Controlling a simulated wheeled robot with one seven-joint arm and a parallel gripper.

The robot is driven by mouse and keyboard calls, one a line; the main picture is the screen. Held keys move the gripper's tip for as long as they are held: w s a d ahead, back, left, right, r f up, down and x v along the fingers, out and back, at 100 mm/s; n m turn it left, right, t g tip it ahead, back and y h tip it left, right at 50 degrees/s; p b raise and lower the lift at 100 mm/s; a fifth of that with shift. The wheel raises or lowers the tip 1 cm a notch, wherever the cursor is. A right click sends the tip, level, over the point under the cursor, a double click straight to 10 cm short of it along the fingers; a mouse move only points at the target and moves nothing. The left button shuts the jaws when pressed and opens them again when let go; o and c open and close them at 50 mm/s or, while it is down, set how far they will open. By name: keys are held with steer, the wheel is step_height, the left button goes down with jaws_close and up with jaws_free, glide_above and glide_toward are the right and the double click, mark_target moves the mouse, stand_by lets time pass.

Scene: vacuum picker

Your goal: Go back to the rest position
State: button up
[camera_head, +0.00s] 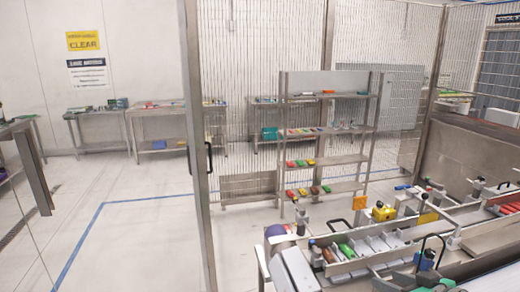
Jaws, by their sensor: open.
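My gripper does not show in the head view, and I cannot make out any part of my arm for sure. The task names no other object. A metal workbench (372,262) with a raised rim fills the lower right. Red and green items lie along its left part, and a yellow device (383,213) stands at its back.
A metal post (196,140) with a black handle stands left of centre, beside wire mesh fencing (252,45). A shelf rack (282,150) with small coloured items stands behind the workbench. Side tables (97,147) line the back wall. The floor (130,245) at left is clear, with blue line markings.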

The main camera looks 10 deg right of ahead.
steer(key=w+a+f+g+b, duration=0.1)
steer(key=a+f, duration=0.2)
steer(key=a, duration=0.1)
steer(key=w+a+f+g+b, duration=0.1)
steer(key=w+a+f+g, duration=0.1)
steer(key=a, duration=0.3)
steer(key=w+a+f+g+b, duration=0.1)
steer(key=a+f+g, duration=0.1)
steer(key=a+f, duration=0.1)
steer(key=shift+w+a+f+n+y, duration=0.15)
steer(key=shift+a+f+n+y, duration=0.2)
steer(key=shift+a, duration=0.35)
steer(key=s+a+f+g+h+b, duration=0.1)
steer(key=s+a+f+g+b, duration=0.1)
steer(key=s+a, duration=0.2)
steer(key=s+a+f+m+g+h+b, duration=0.1)
steer(key=s+a+f+g+b, duration=0.1)
steer(key=a, duration=0.7)
steer(key=shift+s+a+f+h, duration=0.15)
steer(key=shift+s+f+h, duration=0.3)
steer(key=shift+s, duration=0.5)
steer(key=shift+f, duration=0.1)
steer(key=shift+m, duration=0.25)
